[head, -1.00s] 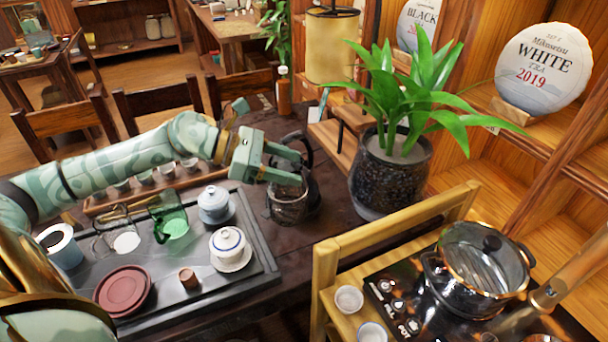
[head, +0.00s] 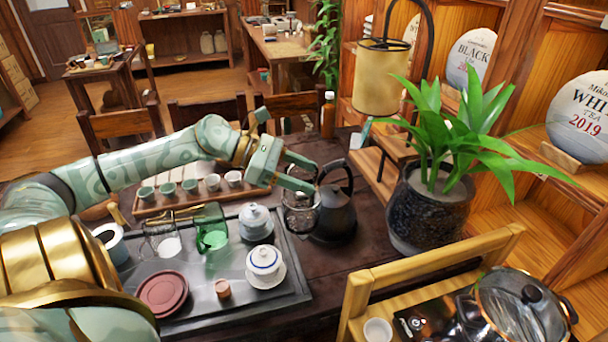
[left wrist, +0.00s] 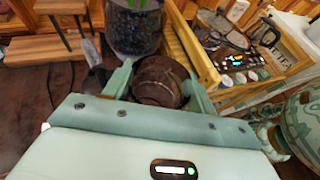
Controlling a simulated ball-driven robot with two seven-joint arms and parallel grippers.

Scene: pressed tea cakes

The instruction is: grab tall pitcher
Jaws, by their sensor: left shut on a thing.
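The tall pitcher (head: 300,216) is clear glass and looks upright at the right side of the tea tray, beside a dark kettle (head: 336,218). My left gripper (head: 304,172) reaches in from the left and is shut on the pitcher near its top. In the left wrist view, the round pitcher (left wrist: 160,82) sits between the two fingers of the left gripper (left wrist: 160,92), with dark brown showing through it. Whether its base touches the table is hard to tell. My right gripper is in neither view.
The dark tea tray (head: 200,288) holds a green glass cup (head: 211,228), lidded white cups and a red dish (head: 163,291). A potted plant (head: 428,205) stands right of the kettle. A wooden-framed stand (head: 440,262) with a glass pot (head: 515,305) is at front right.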

